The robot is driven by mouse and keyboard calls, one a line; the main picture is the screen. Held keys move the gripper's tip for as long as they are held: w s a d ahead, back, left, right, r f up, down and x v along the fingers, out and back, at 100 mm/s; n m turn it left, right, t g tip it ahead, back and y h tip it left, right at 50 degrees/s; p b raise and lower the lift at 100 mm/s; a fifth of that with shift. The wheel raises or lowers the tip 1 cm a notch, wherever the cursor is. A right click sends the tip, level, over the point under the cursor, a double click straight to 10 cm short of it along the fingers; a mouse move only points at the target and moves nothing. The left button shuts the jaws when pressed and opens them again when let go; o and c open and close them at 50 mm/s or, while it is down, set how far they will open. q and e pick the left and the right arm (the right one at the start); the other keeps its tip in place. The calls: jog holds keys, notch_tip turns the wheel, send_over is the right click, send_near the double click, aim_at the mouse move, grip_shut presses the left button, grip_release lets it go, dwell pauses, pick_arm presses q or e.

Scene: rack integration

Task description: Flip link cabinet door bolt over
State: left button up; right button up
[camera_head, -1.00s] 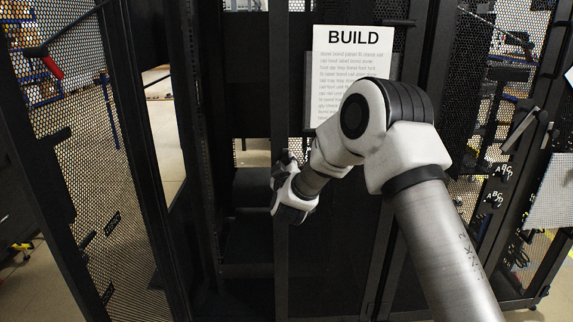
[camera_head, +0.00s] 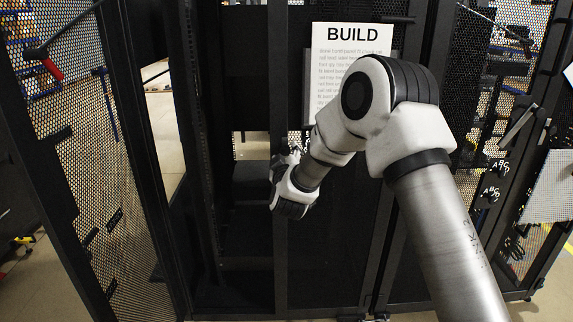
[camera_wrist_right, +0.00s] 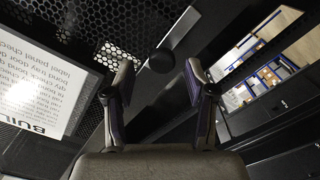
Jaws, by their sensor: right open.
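The black cabinet has a mesh door in the middle (camera_head: 350,255). My right arm reaches across it, and my right gripper (camera_head: 284,182) is near the dark vertical door edge. In the right wrist view, my right gripper (camera_wrist_right: 157,80) is open, with one finger on each side and nothing held between them. A dark flat bar with a round black knob (camera_wrist_right: 162,61), which looks like the bolt, lies beyond and between the fingertips. I cannot tell whether they touch it. The bolt is not distinct in the head view. My left gripper is not in view.
A white BUILD sheet (camera_head: 352,42) hangs on the door behind my arm; it also shows in the right wrist view (camera_wrist_right: 45,85). An open mesh panel (camera_head: 85,150) stands at left. Another mesh panel with black handles (camera_head: 493,190) is at right.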

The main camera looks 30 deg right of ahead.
jog(key=v, duration=0.9)
jog(key=shift+s, duration=0.3)
jog(key=shift+a+r, duration=0.1)
